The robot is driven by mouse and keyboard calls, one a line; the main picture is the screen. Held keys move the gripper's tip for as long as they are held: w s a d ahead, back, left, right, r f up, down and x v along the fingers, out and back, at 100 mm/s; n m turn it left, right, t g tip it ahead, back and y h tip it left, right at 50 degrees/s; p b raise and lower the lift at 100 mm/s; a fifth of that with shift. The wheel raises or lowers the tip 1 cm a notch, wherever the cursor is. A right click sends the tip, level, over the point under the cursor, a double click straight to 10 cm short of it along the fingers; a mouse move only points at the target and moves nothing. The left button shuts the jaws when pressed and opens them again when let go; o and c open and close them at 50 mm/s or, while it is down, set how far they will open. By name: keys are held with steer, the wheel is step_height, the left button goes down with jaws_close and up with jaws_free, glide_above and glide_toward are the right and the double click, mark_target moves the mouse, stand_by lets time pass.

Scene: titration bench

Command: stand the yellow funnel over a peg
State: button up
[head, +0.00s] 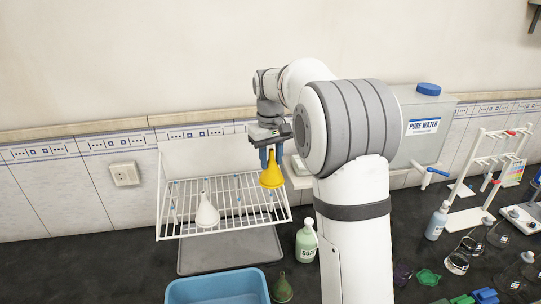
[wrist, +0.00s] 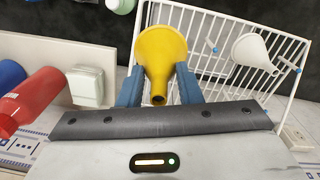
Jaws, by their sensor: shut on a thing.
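The yellow funnel (head: 271,172) is held in my gripper (head: 269,153), its wide mouth down and its stem up between the jaws. In the wrist view my gripper (wrist: 158,90) is shut around the stem of the yellow funnel (wrist: 160,52). The funnel is in front of the right part of the white wire drying rack (head: 165,222); I cannot tell how high above it. The rack has several pegs with blue tips (head: 238,197). A white funnel (head: 207,213) stands mouth down on the rack, left of the yellow one, and shows in the wrist view (wrist: 251,48).
A grey tray (head: 200,262) lies under the rack and a blue basin (head: 215,289) stands in front. A green soap bottle (head: 306,243) and a dark green funnel-like thing (head: 282,290) stand to the right. A pure-water tank (head: 421,125) is at the right back.

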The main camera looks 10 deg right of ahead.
mark_target(271, 182)
step_height(271, 182, down, 8)
steer(key=b, duration=0.6)
steer(key=shift+s+a, duration=0.1)
steer(key=shift+f+b, duration=0.8)
steer(key=shift+f, duration=0.7)
steer(key=o, duration=0.9)
